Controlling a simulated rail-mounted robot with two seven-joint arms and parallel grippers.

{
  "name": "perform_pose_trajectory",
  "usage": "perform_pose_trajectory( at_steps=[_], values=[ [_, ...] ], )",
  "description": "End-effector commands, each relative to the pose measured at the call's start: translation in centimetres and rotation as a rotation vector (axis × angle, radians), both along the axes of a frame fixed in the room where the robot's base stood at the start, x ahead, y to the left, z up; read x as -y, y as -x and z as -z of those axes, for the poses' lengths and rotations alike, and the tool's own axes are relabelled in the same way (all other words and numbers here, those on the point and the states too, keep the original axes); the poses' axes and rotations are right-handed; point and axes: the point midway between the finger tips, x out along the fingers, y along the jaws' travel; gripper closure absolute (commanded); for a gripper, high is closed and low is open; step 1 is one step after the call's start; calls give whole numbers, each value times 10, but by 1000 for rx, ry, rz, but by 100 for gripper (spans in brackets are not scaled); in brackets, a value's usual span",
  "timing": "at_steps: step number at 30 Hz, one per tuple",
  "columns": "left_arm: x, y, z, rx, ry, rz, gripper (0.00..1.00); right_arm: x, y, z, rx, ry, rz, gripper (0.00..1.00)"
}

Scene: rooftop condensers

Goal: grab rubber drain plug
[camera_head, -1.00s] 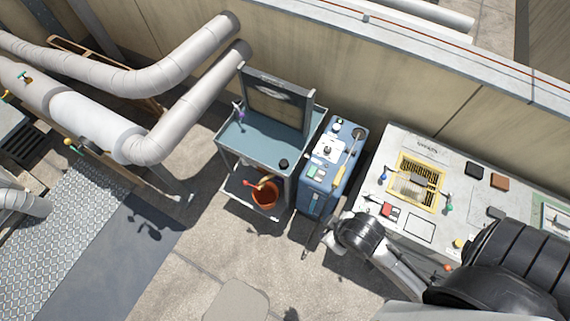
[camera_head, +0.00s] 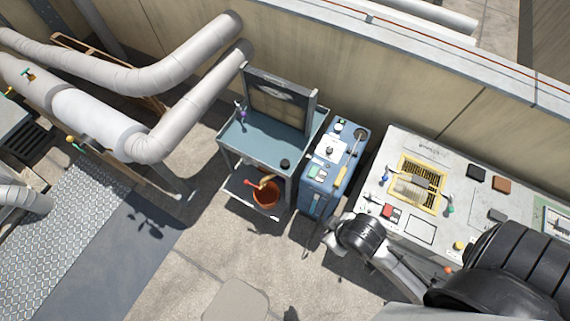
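A small round black piece, which looks like the rubber drain plug (camera_head: 285,163), lies on the blue top of the grey cart (camera_head: 262,146), near its front right corner. My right arm comes in from the right, and its gripper (camera_head: 322,246) is low in front of the blue machine, to the right of and nearer than the cart. The gripper is apart from the plug. Its fingers are small and partly hidden by the wrist, so I cannot tell whether they are open. My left gripper is not in view.
An orange bucket (camera_head: 265,192) with tools stands on the cart's lower shelf. The blue machine (camera_head: 332,168) stands right of the cart. A grey workbench (camera_head: 405,145) with a yellow grate (camera_head: 416,184) is farther right. Large pipes (camera_head: 105,125) run at left. The floor in front is clear.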

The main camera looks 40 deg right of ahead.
Motion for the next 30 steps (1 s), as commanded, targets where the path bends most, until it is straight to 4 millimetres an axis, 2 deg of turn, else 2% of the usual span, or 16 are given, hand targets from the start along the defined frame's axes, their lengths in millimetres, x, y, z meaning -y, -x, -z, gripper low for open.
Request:
perform_pose_trajectory(
  at_steps=[2, 27, 30],
  values=[
    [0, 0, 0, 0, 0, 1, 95, 0, 0, 0, 0, 0, 1, 62],
    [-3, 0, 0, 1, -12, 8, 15, 0, 0, 0, 0, -2, 2, 62],
    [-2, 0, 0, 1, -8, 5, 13, 0, 0, 0, 0, -2, 2, 62]
  ],
)
